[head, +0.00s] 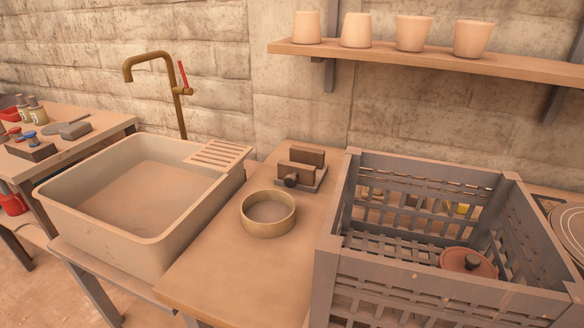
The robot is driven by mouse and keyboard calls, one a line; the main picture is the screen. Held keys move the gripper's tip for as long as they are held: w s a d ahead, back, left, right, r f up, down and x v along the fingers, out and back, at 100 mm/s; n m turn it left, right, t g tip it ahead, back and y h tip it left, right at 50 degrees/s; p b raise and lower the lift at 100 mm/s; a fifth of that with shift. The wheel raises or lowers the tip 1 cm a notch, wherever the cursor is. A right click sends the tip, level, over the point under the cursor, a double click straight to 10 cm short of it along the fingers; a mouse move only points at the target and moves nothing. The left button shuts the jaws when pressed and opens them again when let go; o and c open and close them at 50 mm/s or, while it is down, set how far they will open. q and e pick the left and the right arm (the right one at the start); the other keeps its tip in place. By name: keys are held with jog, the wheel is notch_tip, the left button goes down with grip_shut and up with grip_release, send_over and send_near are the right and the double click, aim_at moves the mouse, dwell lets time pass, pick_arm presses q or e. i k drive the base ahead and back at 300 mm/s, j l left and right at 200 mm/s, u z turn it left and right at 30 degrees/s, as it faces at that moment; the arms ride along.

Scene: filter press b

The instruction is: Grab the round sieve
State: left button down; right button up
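The round sieve (268,231) is a shallow tan ring with a greyish-brown inside. It lies flat on the wooden counter (222,262), between the sink and the grey crate. Nothing covers it in the head view. Neither of my grippers shows in this view.
A large beige sink (110,246) with a brass tap (180,110) stands left of the sieve. A tall slatted grey crate (420,288) stands close on the right, holding a reddish lidded item (468,263). A small dark block fixture (301,170) sits behind. Counter around the sieve's front is clear.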

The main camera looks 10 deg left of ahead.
aim_at(265, 214)
jog(key=i+j+z, duration=0.1)
jog(key=j, duration=0.45)
jog(key=i+j+z, duration=0.1)
jog(key=j, duration=0.45)
jog(key=i+j+z, duration=0.1)
jog(key=j, duration=0.45)
jog(key=i+j+z, duration=0.1)
jog(key=j, duration=0.45)
jog(key=i+j+z, duration=0.1)
jog(key=j, duration=0.5)
jog(key=i, duration=0.1)
